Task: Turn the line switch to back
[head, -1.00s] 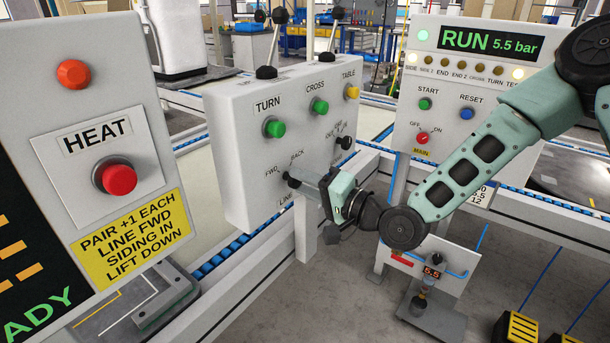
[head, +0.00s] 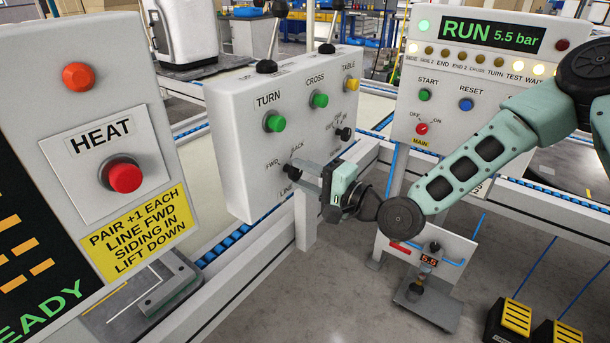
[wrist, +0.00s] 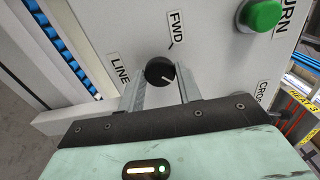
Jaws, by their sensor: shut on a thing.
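The line switch is a small round black knob (wrist: 158,69) with a white mark. It sits low on the front of the white control box (head: 235,150), above the LINE label (head: 286,191), with FWD (head: 271,164) to its upper left and BACK (head: 297,147) to its upper right. My gripper (head: 298,170) is shut on the knob. In the wrist view the two fingers of my gripper (wrist: 161,75) stand on either side of it. The mark points down and right there, away from the FWD label (wrist: 175,25). BACK is hidden in that view.
Green TURN (head: 274,122) and CROSS (head: 320,100) buttons and another black knob (head: 343,134) share the box. Joysticks rise from its top. A HEAT panel with a red button (head: 122,178) stands left; a RUN panel (head: 490,36) stands right behind my arm.

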